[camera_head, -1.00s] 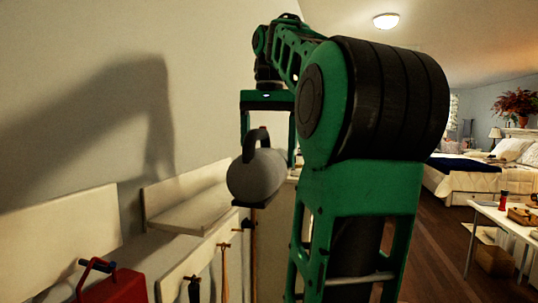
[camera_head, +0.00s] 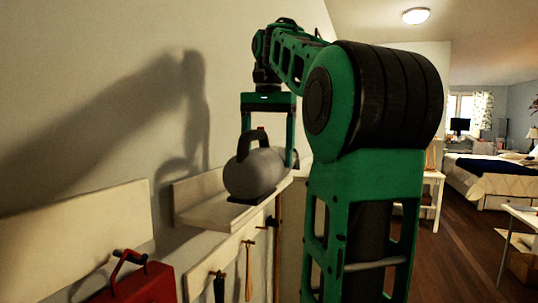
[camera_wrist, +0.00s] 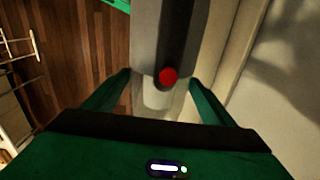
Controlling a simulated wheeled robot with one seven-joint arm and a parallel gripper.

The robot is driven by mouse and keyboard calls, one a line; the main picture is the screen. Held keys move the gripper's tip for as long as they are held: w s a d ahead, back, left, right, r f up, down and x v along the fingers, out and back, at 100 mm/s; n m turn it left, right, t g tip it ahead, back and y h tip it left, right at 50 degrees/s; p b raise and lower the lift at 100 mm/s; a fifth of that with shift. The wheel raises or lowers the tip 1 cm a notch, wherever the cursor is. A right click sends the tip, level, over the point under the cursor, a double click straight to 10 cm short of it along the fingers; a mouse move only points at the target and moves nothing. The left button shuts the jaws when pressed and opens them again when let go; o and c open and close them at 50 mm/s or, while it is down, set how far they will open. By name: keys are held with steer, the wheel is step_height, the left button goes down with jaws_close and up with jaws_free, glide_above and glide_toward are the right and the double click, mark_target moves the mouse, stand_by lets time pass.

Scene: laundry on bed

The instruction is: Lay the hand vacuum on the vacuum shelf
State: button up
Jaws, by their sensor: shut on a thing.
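The hand vacuum (camera_head: 252,176) is a grey rounded body with a dark handle on top and a dark base. My gripper (camera_head: 268,145) points down with its green fingers on either side of the handle and is shut on the vacuum. In the wrist view, the grey vacuum body with its red button (camera_wrist: 168,76) lies between my gripper's fingers (camera_wrist: 157,82). The vacuum shelf (camera_head: 203,212) is a pale ledge with a back board on the wall. The vacuum appears over the shelf's right part; I cannot tell whether its base touches.
Tools hang from hooks on a pale rail (camera_head: 226,265) below the shelf. A bed (camera_head: 495,180) and white table (camera_head: 520,218) are at right. Wooden floor (camera_head: 450,245) there is clear.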

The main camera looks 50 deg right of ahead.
steer(key=shift+w+a+f, duration=0.4)
steer(key=shift+w+f, duration=0.1)
steer(key=shift+w, duration=0.65)
steer(key=shift+w+a+f, duration=0.4)
steer(key=shift+w+f, duration=0.15)
steer(key=shift+w, duration=0.55)
steer(key=shift+w+a+f, duration=0.4)
steer(key=shift+w+f, duration=0.1)
steer(key=shift+w, duration=0.65)
steer(key=o, duration=2.1)
steer(key=shift+o, duration=0.2)
steer(key=shift+f, duration=0.1)
step_height(320, 180, up, 8)
steer(key=shift+f, duration=0.2)
steer(key=shift+s, duration=0.1)
